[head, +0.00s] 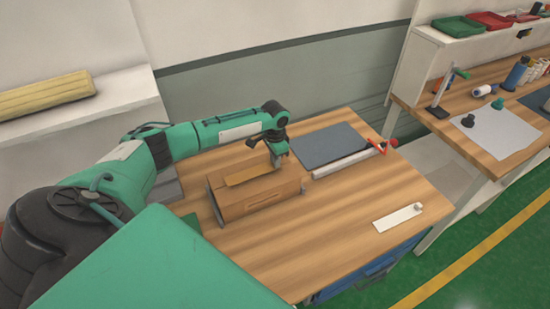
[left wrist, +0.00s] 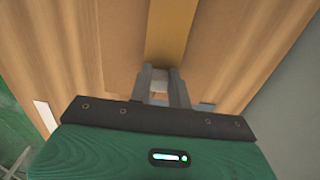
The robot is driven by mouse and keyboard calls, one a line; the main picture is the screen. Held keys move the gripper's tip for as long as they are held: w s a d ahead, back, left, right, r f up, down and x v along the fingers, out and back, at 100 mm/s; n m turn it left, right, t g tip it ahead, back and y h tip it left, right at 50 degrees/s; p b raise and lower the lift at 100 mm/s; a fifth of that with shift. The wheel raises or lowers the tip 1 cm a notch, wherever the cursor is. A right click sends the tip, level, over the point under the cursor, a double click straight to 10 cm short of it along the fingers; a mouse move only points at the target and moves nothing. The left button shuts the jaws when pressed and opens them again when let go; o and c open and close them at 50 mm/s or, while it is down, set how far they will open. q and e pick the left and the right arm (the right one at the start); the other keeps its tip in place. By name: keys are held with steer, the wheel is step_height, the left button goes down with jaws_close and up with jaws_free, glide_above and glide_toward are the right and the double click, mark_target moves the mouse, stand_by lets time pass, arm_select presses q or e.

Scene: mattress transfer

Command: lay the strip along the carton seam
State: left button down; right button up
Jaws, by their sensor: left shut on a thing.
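The brown carton (head: 262,200) stands on the wooden table, its long side towards me. A tan strip (head: 250,174) lies over the carton's top, running lengthwise; whether its whole length touches the top I cannot tell. My left gripper (head: 278,161) points down at the strip's right end, just above the carton top. In the left wrist view the strip (left wrist: 168,32) runs away from the gripper (left wrist: 160,84) over the lighter carton top (left wrist: 210,45). The fingers are shut on the strip's near end, with a small pale piece between them. My right gripper is not in view.
A dark grey mat (head: 327,145) and a pale bar (head: 342,163) lie behind and right of the carton, near a red tool (head: 381,145). A white plate (head: 398,218) lies at the table's right. The table front right of the carton is clear.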

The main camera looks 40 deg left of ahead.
arm_select(q)
steer(key=shift+f, duration=0.7)
steer(key=c, duration=1.2)
jaws_free()
steer(key=shift+c, duration=0.2)
steer(key=shift+r+b, duration=0.45)
steer(key=shift+r, duration=0.15)
step_height(320, 180, up, 13)
steer(key=b, duration=0.3)
steer(key=shift+f+b, duration=0.15)
steer(key=shift+b, duration=0.15)
